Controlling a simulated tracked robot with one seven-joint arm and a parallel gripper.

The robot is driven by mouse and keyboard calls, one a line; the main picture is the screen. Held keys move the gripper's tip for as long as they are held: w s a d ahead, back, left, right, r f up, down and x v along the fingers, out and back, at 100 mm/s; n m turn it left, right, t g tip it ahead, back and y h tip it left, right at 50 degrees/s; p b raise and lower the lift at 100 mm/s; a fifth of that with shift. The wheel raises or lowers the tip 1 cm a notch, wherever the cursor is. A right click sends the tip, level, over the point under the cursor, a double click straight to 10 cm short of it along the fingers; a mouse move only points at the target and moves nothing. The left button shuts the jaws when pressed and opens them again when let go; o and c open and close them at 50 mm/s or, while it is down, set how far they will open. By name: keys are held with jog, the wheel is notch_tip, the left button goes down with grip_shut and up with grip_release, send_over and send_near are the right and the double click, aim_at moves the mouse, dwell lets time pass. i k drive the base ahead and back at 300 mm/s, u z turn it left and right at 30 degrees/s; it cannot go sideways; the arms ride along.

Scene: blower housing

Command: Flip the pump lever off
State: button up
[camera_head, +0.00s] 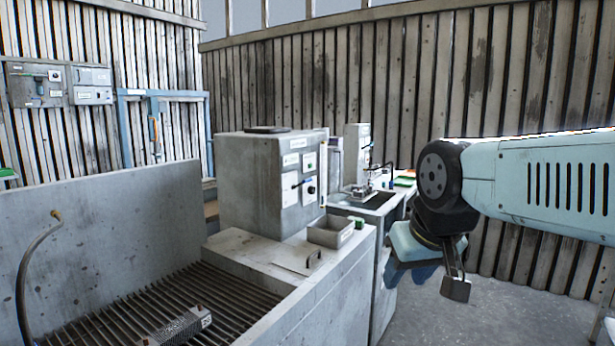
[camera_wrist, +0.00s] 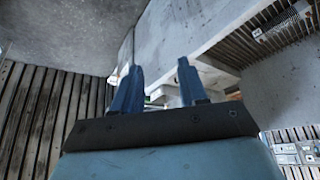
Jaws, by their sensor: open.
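A grey box-shaped housing (camera_head: 250,185) stands on the concrete counter in the head view. Its front carries pale panels with small dark controls (camera_head: 299,184); one looks like a short lever, but I cannot read the labels or tell whether it is the pump lever, or its position. My gripper (camera_head: 412,272) hangs at the right, beyond the counter's right edge and well apart from the housing. In the wrist view my gripper (camera_wrist: 159,82) has its two blue fingers spread, with nothing between them.
A grated basin (camera_head: 110,305) with a curved hose (camera_head: 25,270) is at left. Wall boxes (camera_head: 60,84) hang behind. Floor (camera_head: 440,317) shows clear at lower right.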

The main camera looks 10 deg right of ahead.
aim_at(309, 179)
jog(key=z, duration=0.05)
jog(key=i, duration=0.45)
jog(key=u, duration=0.15)
jog(key=k, duration=1.35)
jog(key=z, duration=0.5)
jog(key=i, duration=2.2)
jog(key=u, duration=0.5)
